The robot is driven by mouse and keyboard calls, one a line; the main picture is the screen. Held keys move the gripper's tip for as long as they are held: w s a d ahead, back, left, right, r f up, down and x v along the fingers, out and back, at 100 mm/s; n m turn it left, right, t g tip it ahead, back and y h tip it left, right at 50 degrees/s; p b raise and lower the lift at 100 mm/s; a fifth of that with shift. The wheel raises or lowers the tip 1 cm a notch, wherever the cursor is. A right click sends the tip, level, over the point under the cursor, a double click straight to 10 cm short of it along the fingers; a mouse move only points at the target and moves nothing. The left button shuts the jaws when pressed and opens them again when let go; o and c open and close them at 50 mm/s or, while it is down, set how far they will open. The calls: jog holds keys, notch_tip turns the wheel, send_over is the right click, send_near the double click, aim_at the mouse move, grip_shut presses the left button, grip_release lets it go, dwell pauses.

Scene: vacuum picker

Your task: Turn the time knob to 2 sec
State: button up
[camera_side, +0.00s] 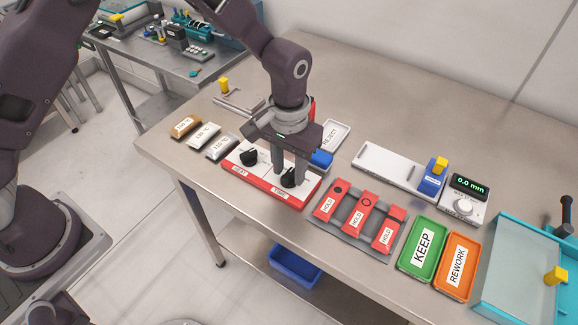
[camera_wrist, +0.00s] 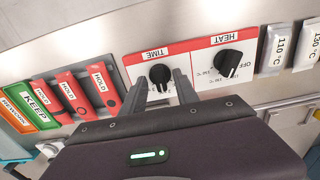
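The red and white control panel (camera_side: 262,192) lies near the table's front edge. Its black time knob (camera_wrist: 160,75) is below the upside-down TIME label in the wrist view; it also shows at the panel's right end in the side view (camera_side: 288,180). My gripper (camera_wrist: 161,78) is over the time knob, with one finger on each side of it. The fingers look apart from the knob, and nothing is gripped. The knob's setting marks are too small or hidden to read. The black heat knob (camera_wrist: 227,62) is beside it on the same panel.
Temperature-labelled blocks (camera_side: 203,135) lie left of the panel. Red HOLD pieces (camera_side: 363,212) in a grey rack are close on its right, then the green KEEP tray (camera_side: 424,247) and orange REWORK tray (camera_side: 456,266). A blue block (camera_side: 321,159) is just behind my gripper.

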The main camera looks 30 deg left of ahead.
aim_at(288, 173)
notch_tip(288, 173, up, 6)
jog(key=shift+r, duration=0.1)
jog(key=shift+a+r, duration=0.1)
jog(key=shift+r, duration=0.55)
jog(key=s+a+r+t+h, duration=0.1)
jog(key=s+a+r, duration=0.4)
jog(key=r, duration=0.3)
jog(key=s+a+r+t, duration=0.2)
jog(key=s+a+r, duration=0.35)
jog(key=r, duration=0.25)
jog(key=s+a+t+y, duration=0.1)
jog(key=s+a, duration=0.4)
jog(key=s, duration=0.7)
jog(key=shift+s+a+t, duration=0.4)
jog(key=shift+t, duration=0.4)
